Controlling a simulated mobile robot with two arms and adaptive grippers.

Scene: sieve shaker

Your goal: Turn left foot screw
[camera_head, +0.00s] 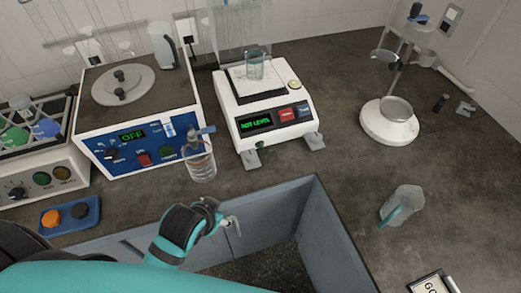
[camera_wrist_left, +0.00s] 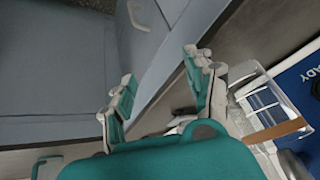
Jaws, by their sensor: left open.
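The white balance (camera_head: 265,105) stands on the dark counter in the head view, with green display text that seems to read "NOT LEVEL". Its left foot screw (camera_head: 252,158) sticks out at the front left corner, and the right foot (camera_head: 314,141) at the front right. My left gripper (camera_head: 232,222) is below and left of that foot, apart from it, over the counter's front edge. In the left wrist view my left gripper (camera_wrist_left: 160,65) is open, with nothing between its teal-backed fingers. The foot screw cannot be made out there. My right gripper is not in view.
The counter in front of the balance is clear.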

